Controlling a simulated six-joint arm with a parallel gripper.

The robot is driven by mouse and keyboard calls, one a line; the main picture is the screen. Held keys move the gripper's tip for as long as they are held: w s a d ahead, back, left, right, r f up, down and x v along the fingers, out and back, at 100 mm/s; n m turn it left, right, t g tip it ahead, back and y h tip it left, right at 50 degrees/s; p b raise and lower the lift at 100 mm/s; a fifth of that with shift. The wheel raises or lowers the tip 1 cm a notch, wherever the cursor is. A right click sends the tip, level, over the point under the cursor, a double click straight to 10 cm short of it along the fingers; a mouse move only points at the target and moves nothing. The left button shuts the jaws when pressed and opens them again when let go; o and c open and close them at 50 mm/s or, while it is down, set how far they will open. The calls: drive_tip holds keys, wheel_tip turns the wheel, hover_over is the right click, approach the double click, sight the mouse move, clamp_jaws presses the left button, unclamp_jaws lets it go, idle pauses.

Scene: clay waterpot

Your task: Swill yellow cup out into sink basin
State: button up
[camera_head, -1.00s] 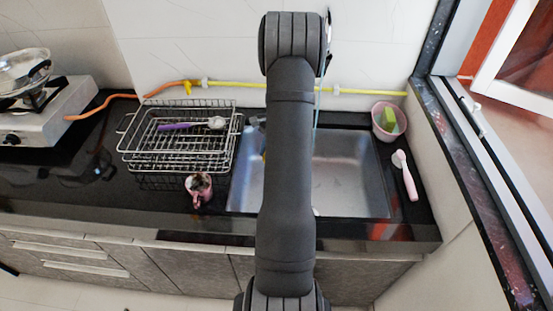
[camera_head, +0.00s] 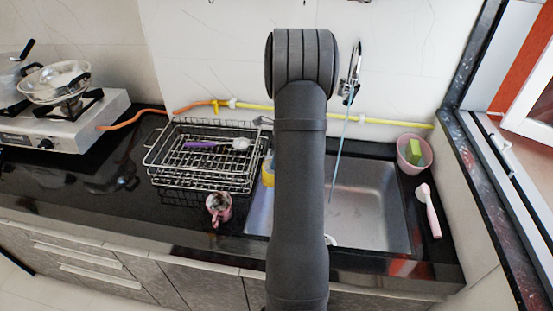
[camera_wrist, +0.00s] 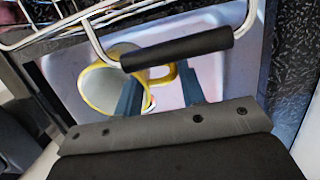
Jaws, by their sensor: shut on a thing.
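The yellow cup (camera_head: 268,172) shows as a sliver left of my arm in the head view, over the left side of the sink basin (camera_head: 385,205). In the wrist view the cup (camera_wrist: 102,90) has a yellow rim, a pale inside and a yellow handle. My gripper (camera_wrist: 160,86) is shut on the cup at its handle side, with the grey basin floor behind it. The cup looks tilted, but its height over the floor cannot be told. My arm hides most of the cup and the gripper in the head view.
The wire dish rack (camera_head: 205,168) stands left of the sink, and its black handle (camera_wrist: 178,48) is close in the wrist view. A pink mug (camera_head: 218,208) stands before it. A thin water stream (camera_head: 338,150) falls from the tap (camera_head: 350,75). A pink tub (camera_head: 414,153) and brush (camera_head: 429,210) lie right.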

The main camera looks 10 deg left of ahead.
idle(0.4)
drive_tip(key=shift+r+h, duration=0.6)
drive_tip(key=shift+r, duration=0.7)
drive_tip(key=shift+r+h, duration=0.6)
drive_tip(key=shift+r, duration=0.65)
drive_tip(key=shift+d+f, duration=0.1)
drive_tip(key=s+d+f+n, duration=0.7)
drive_tip(key=d+f+n, duration=0.5)
drive_tip(key=n, duration=0.6)
drive_tip(key=shift+s, duration=0.4)
